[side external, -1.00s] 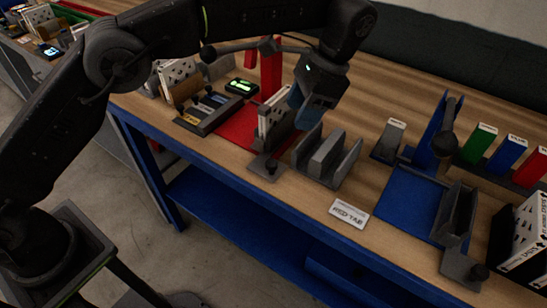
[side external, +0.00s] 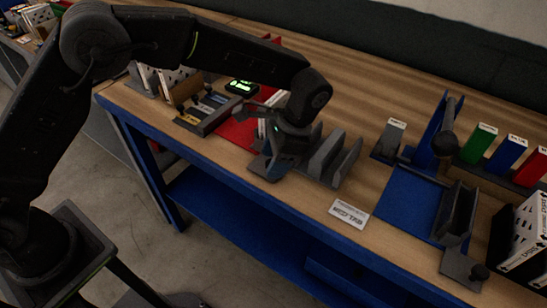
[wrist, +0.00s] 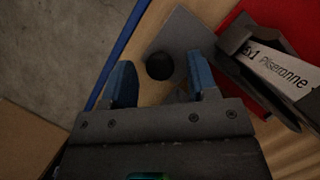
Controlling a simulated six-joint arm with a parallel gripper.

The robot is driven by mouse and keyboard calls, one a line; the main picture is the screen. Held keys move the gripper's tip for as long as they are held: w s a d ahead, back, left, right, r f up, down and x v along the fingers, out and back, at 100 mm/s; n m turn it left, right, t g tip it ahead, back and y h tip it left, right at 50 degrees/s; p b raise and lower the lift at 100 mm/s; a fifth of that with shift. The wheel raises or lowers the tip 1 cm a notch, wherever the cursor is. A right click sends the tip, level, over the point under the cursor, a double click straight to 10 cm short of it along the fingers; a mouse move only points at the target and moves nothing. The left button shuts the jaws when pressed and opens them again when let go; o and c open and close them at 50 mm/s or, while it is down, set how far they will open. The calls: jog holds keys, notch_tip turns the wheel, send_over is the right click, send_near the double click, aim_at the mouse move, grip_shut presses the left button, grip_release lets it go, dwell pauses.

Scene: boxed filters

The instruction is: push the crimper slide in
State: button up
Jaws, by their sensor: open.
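The crimper slide shows in the wrist view as a flat grey plate (wrist: 183,35) with a round black knob (wrist: 159,66). My gripper (wrist: 160,62) is open, with its blue fingers on either side of the knob in that picture. I cannot tell whether they touch it or how far above it they are. A white labelled box (wrist: 275,75) stands in a dark holder beside the slide, on the red mat (side external: 236,133).
A grey slotted rack (side external: 328,158) stands close on the right of my gripper. A blue mat (side external: 405,198) with another dark fixture (side external: 455,215) lies farther right. A label card (side external: 348,214) lies near the front edge. A dark tray (side external: 208,112) stands left.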

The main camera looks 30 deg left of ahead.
jog(key=shift+f, duration=0.25)
grip_shut()
dwell(0.4)
